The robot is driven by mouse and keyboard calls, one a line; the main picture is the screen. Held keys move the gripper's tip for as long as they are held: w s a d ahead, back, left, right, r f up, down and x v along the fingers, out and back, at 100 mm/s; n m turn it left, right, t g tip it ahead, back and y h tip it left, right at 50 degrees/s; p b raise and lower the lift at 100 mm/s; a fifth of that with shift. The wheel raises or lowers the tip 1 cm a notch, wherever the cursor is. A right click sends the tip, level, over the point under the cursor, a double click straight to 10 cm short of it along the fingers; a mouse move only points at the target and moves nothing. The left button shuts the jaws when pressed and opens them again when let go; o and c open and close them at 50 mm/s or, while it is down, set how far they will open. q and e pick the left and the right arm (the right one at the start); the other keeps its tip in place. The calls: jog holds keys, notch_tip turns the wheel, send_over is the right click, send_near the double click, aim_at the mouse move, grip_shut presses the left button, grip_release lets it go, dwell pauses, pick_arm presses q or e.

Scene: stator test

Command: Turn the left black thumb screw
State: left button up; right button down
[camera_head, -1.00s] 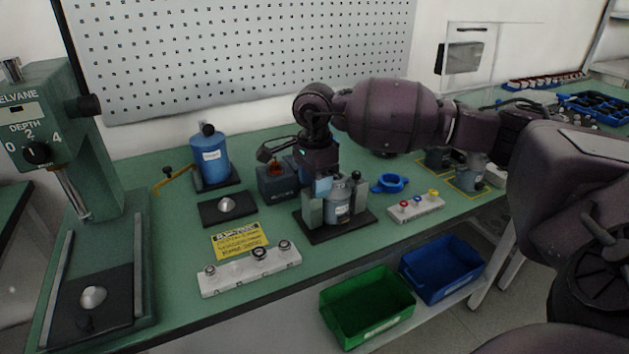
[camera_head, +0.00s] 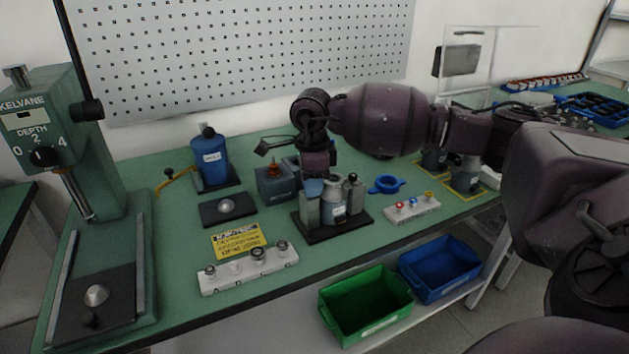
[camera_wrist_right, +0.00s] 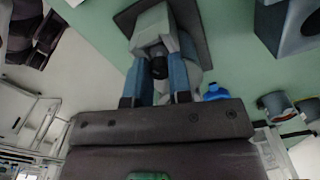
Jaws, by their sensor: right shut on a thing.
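A clamp fixture with a black base plate (camera_head: 332,230) stands mid-bench and holds a grey metal can (camera_head: 335,203) between grey posts. A black thumb screw (camera_head: 352,177) tops its right post. My right gripper (camera_head: 313,188) points down over the left post (camera_head: 307,209) and hides the screw there in the head view. In the right wrist view a black knob, the left thumb screw (camera_wrist_right: 159,68), shows between the two blue fingers of the right gripper (camera_wrist_right: 158,85), which is shut on it. My left gripper is not in view.
A blue canister (camera_head: 210,162) and a small box with a red top (camera_head: 275,185) stand to the left. A blue ring (camera_head: 386,185) and a button strip (camera_head: 411,207) lie right of the fixture. A grey connector block (camera_head: 248,268) is in front, with bins below.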

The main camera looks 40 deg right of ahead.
jog(key=shift+m, duration=0.3)
jog(key=c, duration=1)
grip_release()
notch_tip(320, 180, up, 11)
jog(key=shift+f+p, duration=0.1)
jog(key=shift+p, duration=0.6)
